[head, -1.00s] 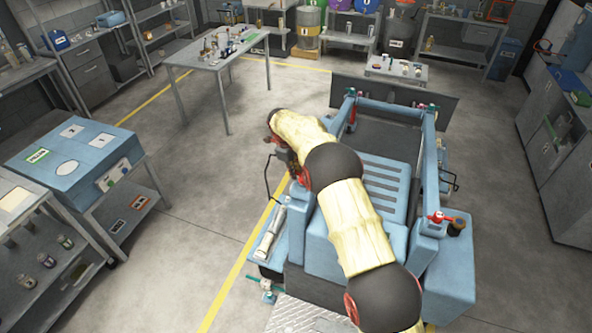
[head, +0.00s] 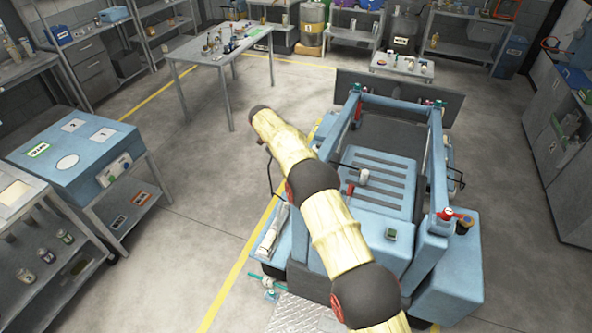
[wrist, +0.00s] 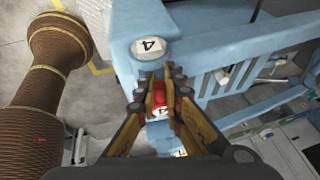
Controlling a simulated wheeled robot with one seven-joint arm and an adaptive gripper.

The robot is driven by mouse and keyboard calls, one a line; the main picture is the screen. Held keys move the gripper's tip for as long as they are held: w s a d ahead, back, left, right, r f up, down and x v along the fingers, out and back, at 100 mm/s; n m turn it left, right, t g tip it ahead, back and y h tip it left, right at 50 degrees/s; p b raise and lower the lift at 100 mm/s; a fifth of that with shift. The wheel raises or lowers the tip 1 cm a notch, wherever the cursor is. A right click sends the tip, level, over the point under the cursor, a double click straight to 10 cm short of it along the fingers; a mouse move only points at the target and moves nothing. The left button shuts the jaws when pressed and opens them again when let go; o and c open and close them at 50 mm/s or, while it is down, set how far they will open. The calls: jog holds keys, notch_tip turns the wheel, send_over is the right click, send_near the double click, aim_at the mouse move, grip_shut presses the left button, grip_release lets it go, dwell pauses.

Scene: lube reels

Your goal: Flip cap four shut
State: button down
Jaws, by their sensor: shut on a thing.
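In the wrist view a red cap (wrist: 159,94) with a pale marked face sits between the fingers of my gripper (wrist: 160,84). The fingers are closed on its sides and partly hide it. Just beyond it is the end of a blue machine post (wrist: 122,30) with a round white plate marked 4 (wrist: 148,46). In the head view my gripper and this cap cannot be made out; my arm covers that area beside the blue machine (head: 445,265).
A blue rail (wrist: 240,42) runs right from the post. A grey workbench (head: 215,50) stands behind.

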jog(key=shift+s+d+f, duration=0.1)
jog(key=shift+f, duration=0.15)
jog(key=c, duration=2.2)
grip_release()
jog(key=o, duration=0.3)
jog(key=shift+r, duration=0.15)
jog(key=shift+r, duration=0.1)
jog(key=v, duration=1.1)
jog(key=shift+a+r, duration=0.3)
